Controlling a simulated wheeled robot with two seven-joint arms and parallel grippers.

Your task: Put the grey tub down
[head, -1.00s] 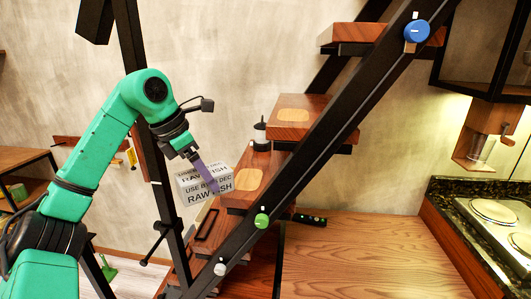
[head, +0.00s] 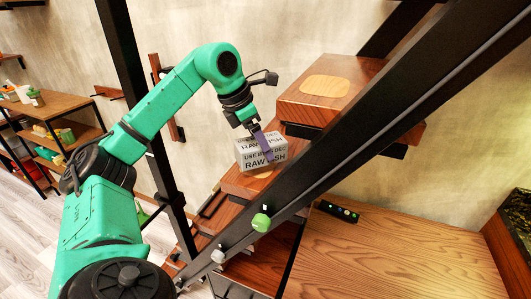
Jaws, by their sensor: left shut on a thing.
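The grey tub (head: 250,158) is a small box labelled "USE BY 30 DEC RAW FISH", in the middle of the head view. My left gripper (head: 265,146), with a purple finger in front of the label, is shut on it from above. The tub is roughly level, over a wooden stair tread (head: 236,186). I cannot tell whether its underside touches the tread. My right gripper is out of view.
A black sloping stair beam (head: 372,131) with a green knob (head: 261,222) passes close to the tub's right. A higher tread (head: 290,98) with a pale inlay is behind it. A wooden counter (head: 400,255) lies lower right, a shelf unit (head: 70,112) at left.

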